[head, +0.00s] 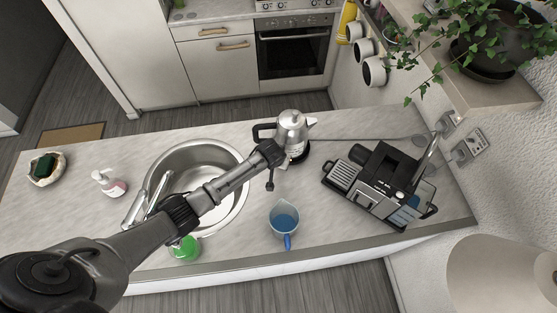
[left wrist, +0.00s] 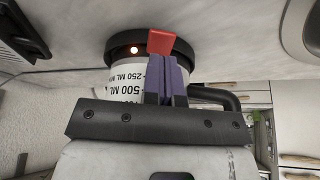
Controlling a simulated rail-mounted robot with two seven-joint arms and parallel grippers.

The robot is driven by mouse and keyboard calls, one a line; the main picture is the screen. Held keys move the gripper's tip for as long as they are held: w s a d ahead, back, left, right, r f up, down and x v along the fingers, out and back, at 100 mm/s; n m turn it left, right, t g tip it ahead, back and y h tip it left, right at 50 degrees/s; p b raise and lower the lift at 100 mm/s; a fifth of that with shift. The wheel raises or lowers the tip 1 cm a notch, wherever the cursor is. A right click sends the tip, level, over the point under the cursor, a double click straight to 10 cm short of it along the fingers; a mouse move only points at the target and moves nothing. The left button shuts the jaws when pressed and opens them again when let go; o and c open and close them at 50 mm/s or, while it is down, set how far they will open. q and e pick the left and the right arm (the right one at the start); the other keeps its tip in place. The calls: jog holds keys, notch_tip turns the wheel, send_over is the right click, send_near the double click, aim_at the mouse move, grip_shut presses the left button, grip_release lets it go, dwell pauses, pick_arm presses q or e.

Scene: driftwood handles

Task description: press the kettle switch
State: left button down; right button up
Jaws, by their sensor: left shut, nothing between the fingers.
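The silver kettle (head: 291,128) stands upright on its black base on the counter, its black handle to the left. In the left wrist view it appears upside down, with volume markings on its white lower body (left wrist: 125,83). The red switch (left wrist: 161,42) sticks out from the black base ring (left wrist: 183,48). A small light (left wrist: 134,49) glows on that ring. My left gripper (left wrist: 166,60) is shut and empty, its purple fingertips right at the red switch. They look to be touching it, but I cannot be certain. My right gripper is not in view.
A jug of blue liquid (head: 284,219) stands in front of the kettle. A black coffee machine (head: 372,186) is to the right. The sink (head: 226,156), a green item (head: 185,248) and a soap bottle (head: 109,183) are left. Counter between kettle and jug is clear.

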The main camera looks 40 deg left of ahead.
pick_arm(q)
jog(key=shift+r, duration=0.15)
jog(key=p+v, duration=0.4)
jog(key=v, duration=0.9)
jog(key=shift+s, duration=0.5)
jog(key=shift+d+r, duration=0.15)
dwell(0.3)
